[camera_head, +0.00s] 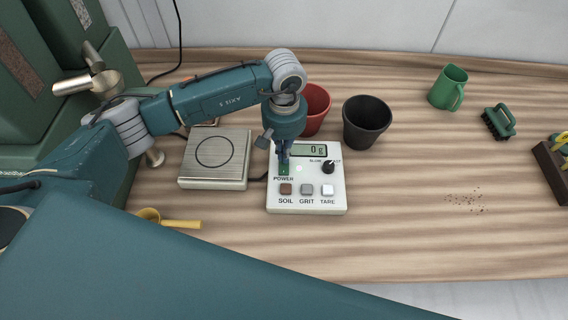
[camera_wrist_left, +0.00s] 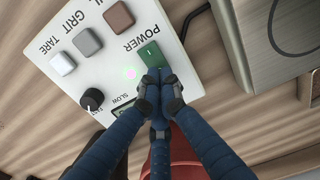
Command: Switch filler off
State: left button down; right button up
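The filler's white control box (camera_head: 307,205) lies on the bench, with a display (camera_head: 309,150) reading 0 g, a black knob (camera_head: 328,167) and SOIL, GRIT and TARE buttons. Its green POWER switch (camera_wrist_left: 152,57) shows in the left wrist view, with a small lit light (camera_wrist_left: 130,72) beside it. My left gripper (camera_wrist_left: 158,82) is over the switch, its blue fingers closed together with the tips at the switch's near edge. They look to be touching it or very close. In the head view the gripper (camera_head: 284,160) partly covers the switch. My right gripper is not in view.
A scale with a square metal plate (camera_head: 232,170) stands left of the box. A red pot (camera_head: 316,112) and a black pot (camera_head: 366,122) stand behind it. The bench right of the box is mostly clear.

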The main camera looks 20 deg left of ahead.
pick_arm(q)
jog(key=shift+r+p, duration=0.8)
jog(key=shift+r, duration=1.85)
